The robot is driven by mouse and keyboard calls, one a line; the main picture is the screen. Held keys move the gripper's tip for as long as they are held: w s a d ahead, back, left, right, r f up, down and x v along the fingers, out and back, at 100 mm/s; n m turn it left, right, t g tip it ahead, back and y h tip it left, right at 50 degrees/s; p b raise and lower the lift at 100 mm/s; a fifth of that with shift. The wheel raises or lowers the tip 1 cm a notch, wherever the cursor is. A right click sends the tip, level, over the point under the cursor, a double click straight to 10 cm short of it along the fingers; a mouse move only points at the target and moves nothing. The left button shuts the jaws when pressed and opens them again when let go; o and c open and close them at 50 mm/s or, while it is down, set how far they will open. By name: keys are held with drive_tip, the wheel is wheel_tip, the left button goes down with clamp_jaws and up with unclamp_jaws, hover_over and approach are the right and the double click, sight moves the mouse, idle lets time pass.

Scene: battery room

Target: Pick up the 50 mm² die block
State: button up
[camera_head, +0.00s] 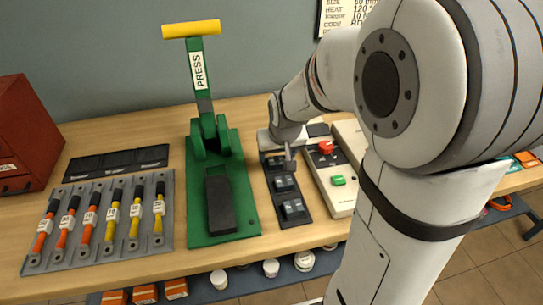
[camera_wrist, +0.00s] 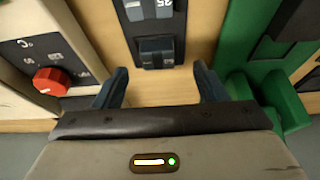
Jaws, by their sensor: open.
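Dark die blocks sit in a row on a narrow black tray (camera_head: 306,219) between the green press and the pale control box. In the wrist view one block (camera_wrist: 157,48) lies just beyond my open gripper (camera_wrist: 160,80), roughly centred between the fingertips. My gripper (camera_head: 289,158) hangs over the far end of the tray.
The green press (camera_head: 223,226) with a yellow handle stands left of the tray. The control box (camera_head: 341,203), with a red knob (camera_wrist: 50,81) and green button, is close on the right. A grey rack (camera_head: 100,250) holds several cables. A red cabinet (camera_head: 22,140) stands far left.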

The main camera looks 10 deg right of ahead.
sight(277, 160)
drive_tip(key=shift+x, duration=2.3)
drive_tip(key=shift+w+d+r, duration=0.1)
drive_tip(key=shift+w+d, duration=0.05)
drive_tip(key=shift+w, duration=0.05)
drive_tip(key=shift+c, duration=0.5)
drive_tip(key=c, duration=1.2)
drive_tip(key=shift+o, duration=0.2)
